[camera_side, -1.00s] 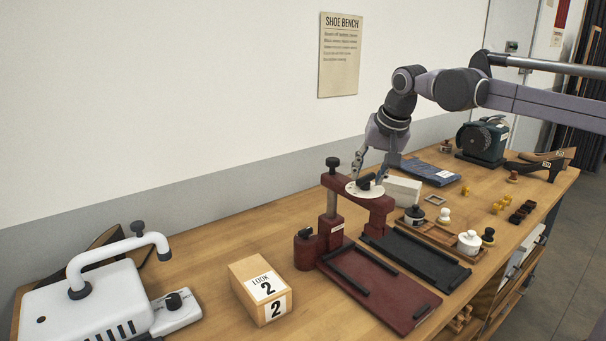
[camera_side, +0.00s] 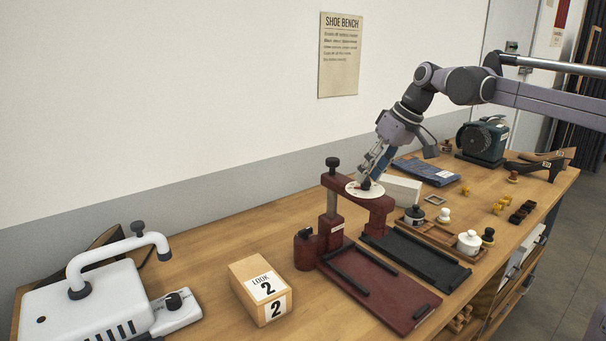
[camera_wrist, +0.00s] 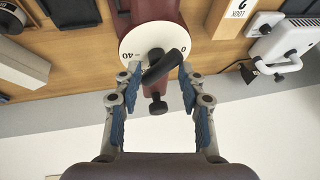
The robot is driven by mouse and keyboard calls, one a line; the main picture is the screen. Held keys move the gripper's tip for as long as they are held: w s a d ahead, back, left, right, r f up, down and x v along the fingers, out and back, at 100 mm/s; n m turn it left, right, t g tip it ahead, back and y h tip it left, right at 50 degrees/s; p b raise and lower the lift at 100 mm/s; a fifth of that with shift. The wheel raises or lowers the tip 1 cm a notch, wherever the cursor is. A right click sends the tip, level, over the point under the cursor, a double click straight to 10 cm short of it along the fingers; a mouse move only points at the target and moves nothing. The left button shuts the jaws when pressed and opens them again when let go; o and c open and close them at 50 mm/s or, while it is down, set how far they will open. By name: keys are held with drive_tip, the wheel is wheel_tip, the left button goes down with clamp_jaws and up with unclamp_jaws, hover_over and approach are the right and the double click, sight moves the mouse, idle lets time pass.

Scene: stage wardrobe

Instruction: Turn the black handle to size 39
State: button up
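The black handle (camera_wrist: 163,68) sits on a white round dial (camera_wrist: 140,40) on top of a dark red press (camera_side: 328,181). In the wrist view it lies slanted across the dial. I can read 40 at the dial's left and a 0 at its right; no 39 is legible. My gripper (camera_wrist: 160,74) is open, with one blue-padded finger on each side of the handle. The right fingertip is close to the handle's upper end; I cannot tell whether they touch. In the side view my gripper (camera_side: 371,176) comes down slanted over the dial and partly hides the handle.
A black knob (camera_side: 332,163) stands on the press's post, left of the dial. A white box (camera_side: 402,191) is close on the right. A wooden block (camera_side: 246,272) marked 2 and a white machine (camera_side: 90,300) stand farther left. Dark red and black trays lie in front.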

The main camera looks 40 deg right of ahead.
drive_tip(key=shift+d+n, duration=0.1)
drive_tip(key=shift+n, duration=0.3)
drive_tip(key=v, duration=1.1)
drive_tip(key=s+a+f+t, duration=0.1)
drive_tip(key=s+a+f, duration=0.2)
drive_tip(key=f, duration=0.5)
drive_tip(key=s+a+f+h, duration=0.1)
drive_tip(key=s+a+f, duration=0.2)
drive_tip(key=s+f, duration=0.3)
drive_tip(key=s+a+f+t+h, duration=0.1)
drive_tip(key=s+a+f, duration=0.2)
drive_tip(key=f, duration=0.7)
drive_tip(key=shift+s+a+m+t, duration=0.3)
drive_tip(key=shift+s+a, duration=0.05)
drive_tip(key=shift+s, duration=0.35)
